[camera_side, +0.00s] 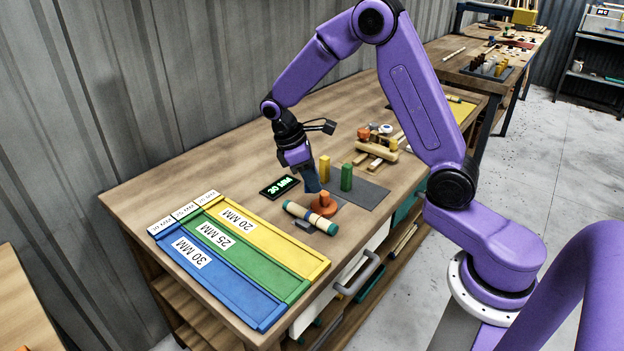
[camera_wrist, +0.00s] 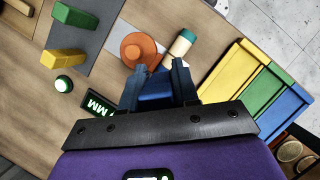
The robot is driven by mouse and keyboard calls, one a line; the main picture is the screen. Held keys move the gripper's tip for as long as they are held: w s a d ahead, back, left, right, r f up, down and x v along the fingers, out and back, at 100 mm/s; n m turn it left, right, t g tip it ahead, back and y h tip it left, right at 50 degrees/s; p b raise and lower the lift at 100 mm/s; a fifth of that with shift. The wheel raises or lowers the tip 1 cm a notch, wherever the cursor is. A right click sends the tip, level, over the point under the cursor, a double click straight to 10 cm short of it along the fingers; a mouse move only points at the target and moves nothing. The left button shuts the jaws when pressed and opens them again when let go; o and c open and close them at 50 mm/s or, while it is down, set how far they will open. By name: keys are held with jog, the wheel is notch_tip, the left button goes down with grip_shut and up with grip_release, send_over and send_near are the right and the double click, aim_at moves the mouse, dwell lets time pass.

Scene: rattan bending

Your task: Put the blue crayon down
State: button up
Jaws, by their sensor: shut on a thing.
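The blue crayon, a short blue block, shows in the side view (camera_side: 312,181) and in the wrist view (camera_wrist: 154,90). My gripper (camera_side: 308,168) is shut on it and points down at the work table. In the wrist view, my two dark fingers (camera_wrist: 158,85) stand on either side of the blue block. The crayon is beside the grey mat (camera_side: 368,194), near the orange knobbed disc (camera_side: 324,206). My fingers hide part of it. I cannot tell whether its lower end touches the surface.
A yellow block (camera_side: 324,168) and a green block (camera_side: 347,177) stand nearby. A cream roller with teal ends (camera_side: 297,211) lies in front, and a 20 MM display (camera_side: 272,190) to the left. Blue, green and yellow trays (camera_side: 262,264) fill the front left. Wooden pieces (camera_side: 376,150) lie behind.

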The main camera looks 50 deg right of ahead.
jog(key=s+d+r+m+y, duration=0.1)
jog(key=s+d+m, duration=0.2)
jog(key=s, duration=0.4)
jog(key=s+d+r+m+g+y, duration=0.1)
jog(key=s+d+m, duration=0.2)
jog(key=s, duration=0.4)
jog(key=s+d+r+m+y, duration=0.1)
jog(key=s+d+m, duration=0.2)
jog(key=s, duration=0.4)
jog(key=w+d+f, duration=0.2)
jog(key=w+f, duration=0.1)
jog(key=w, duration=0.1)
jog(key=w+d+f, duration=0.2)
jog(key=w+f, duration=0.1)
jog(key=w+d+f, duration=0.2)
jog(key=w+f, duration=0.1)
jog(key=w, duration=0.1)
jog(key=shift+w+d, duration=0.1)
jog(key=shift+w, duration=0.2)
jog(key=shift+w+d+f, duration=0.15)
jog(key=shift+w+f, duration=0.1)
jog(key=shift+f, duration=1.6)
jog(key=shift+f, duration=0.15)
jog(key=o, duration=0.9)
jog(key=shift+c, duration=0.2)
